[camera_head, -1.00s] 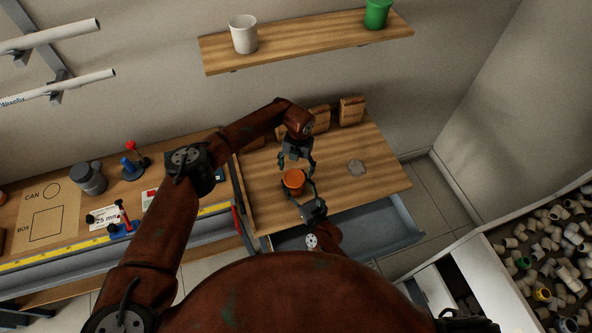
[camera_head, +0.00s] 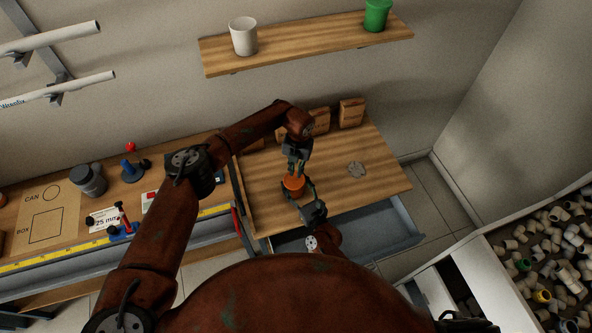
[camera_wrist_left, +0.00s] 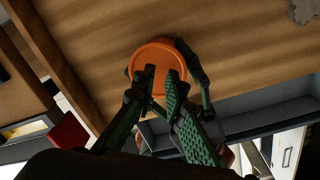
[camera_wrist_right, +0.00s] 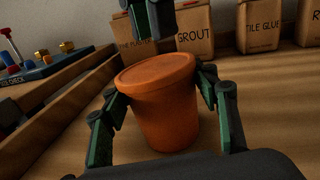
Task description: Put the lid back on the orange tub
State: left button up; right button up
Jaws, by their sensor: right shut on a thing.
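The orange tub (camera_head: 293,187) stands upright on the wooden worktop; it also shows in the right wrist view (camera_wrist_right: 168,120). An orange lid (camera_wrist_right: 155,73) lies across its top, its round face seen in the left wrist view (camera_wrist_left: 155,56). I cannot tell whether it is fully pressed down. My right gripper (camera_wrist_right: 160,95) is shut on the tub, one finger on each side. My left gripper (camera_wrist_left: 161,72) is over the lid with its fingers drawn together and nothing between them; in the head view (camera_head: 296,168) it is just above the tub.
Several brown bags (camera_wrist_right: 195,30) stand along the back of the worktop. A flat grey piece (camera_head: 357,169) lies to the right of the tub. An open drawer (camera_head: 400,228) juts out below the front edge. The worktop to the right is mostly clear.

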aim_at(295, 178)
pick_arm(q)
jog(key=shift+f, duration=0.25)
jog(key=shift+s+f, duration=0.1)
jog(key=shift+f, duration=1.2)
jog(key=shift+a, duration=0.1)
jog(key=shift+r, duration=2.1)
pick_arm(e)
jog(key=o, duration=1.8)
jog(key=v, duration=1.2)
pick_arm(q)
jog(key=shift+f, duration=0.2)
pick_arm(e)
jog(key=shift+f, duration=0.15)
